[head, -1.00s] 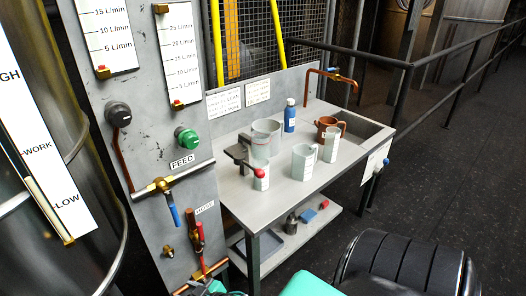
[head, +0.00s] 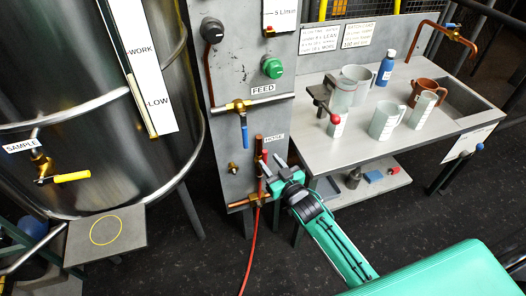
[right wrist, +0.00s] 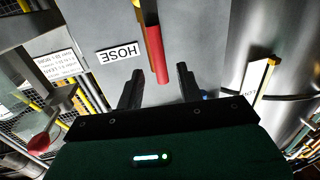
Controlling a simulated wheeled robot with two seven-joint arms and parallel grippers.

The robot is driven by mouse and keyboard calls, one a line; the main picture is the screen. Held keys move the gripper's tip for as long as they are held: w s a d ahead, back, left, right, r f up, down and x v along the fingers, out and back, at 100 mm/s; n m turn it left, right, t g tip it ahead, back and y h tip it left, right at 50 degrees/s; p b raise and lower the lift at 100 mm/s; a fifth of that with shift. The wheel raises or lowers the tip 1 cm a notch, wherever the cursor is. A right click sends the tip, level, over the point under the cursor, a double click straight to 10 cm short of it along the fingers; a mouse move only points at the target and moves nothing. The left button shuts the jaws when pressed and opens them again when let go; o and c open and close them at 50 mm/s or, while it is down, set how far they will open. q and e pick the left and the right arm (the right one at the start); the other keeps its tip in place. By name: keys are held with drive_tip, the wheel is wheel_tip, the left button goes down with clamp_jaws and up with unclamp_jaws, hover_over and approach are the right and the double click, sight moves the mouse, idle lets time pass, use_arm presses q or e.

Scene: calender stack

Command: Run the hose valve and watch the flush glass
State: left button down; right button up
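The hose valve has a red handle (head: 264,156) on the grey panel beside the HOSE label (head: 273,139), above a copper fitting. My right gripper (head: 274,164) is open and empty, close to the handle. In the right wrist view the red handle (right wrist: 158,54) shows between and beyond the two spread fingers (right wrist: 159,86), with no clear contact. The HOSE label (right wrist: 118,53) appears upside down there. A red hose (head: 252,250) hangs from the fitting to the floor. I cannot tell which part is the flush glass. My left gripper is not in view.
A blue-handled feed valve (head: 244,130) sits above the hose valve. To the right, a grey bench (head: 350,145) carries several jugs and a blue bottle (head: 386,69). A steel tank (head: 80,100) with a yellow-handled sample tap (head: 70,177) stands left. Dark floor lies open below.

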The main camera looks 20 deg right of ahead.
sight(266, 158)
drive_tip(key=shift+x, duration=3.05)
clamp_jaws()
